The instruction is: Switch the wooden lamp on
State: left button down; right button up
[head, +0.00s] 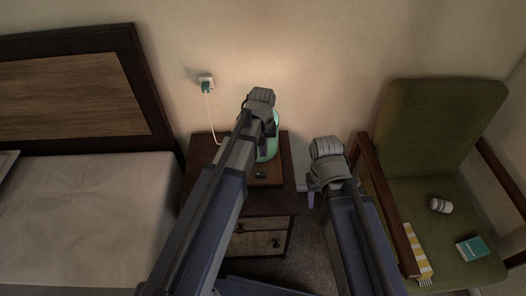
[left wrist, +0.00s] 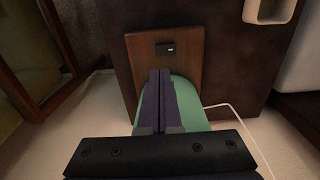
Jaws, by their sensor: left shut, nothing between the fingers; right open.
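The lamp has a green shade (head: 271,149) and a wooden base (head: 272,181), standing on the nightstand. A small black switch (head: 260,175) sits on the base; it also shows in the left wrist view (left wrist: 165,48). My left gripper (head: 263,149) is shut and empty over the lamp. In the left wrist view its fingertips (left wrist: 160,72) overlap the picture of the shade and base edge, just short of the switch; I cannot tell if they touch anything. My right gripper (head: 313,197) is open, right of the nightstand, away from the lamp.
The brown nightstand (head: 205,155) stands between a bed (head: 80,215) and a green armchair (head: 440,125). A white cord runs to a wall plug (head: 206,84). A can (head: 441,205), a teal book (head: 474,248) and a striped cloth (head: 418,258) lie on the chair.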

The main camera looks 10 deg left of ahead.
aim_at(263, 174)
pick_arm(q)
notch_tip(263, 174, down, 11)
jog(key=b, duration=1)
jog(key=shift+d+f, duration=0.15)
jog(key=shift+s+a+r, duration=0.1)
jog(key=shift+a+r, duration=0.05)
jog(key=shift+a, duration=0.25)
jog(key=shift+s+a+r, duration=0.1)
jog(key=shift+a, duration=0.3)
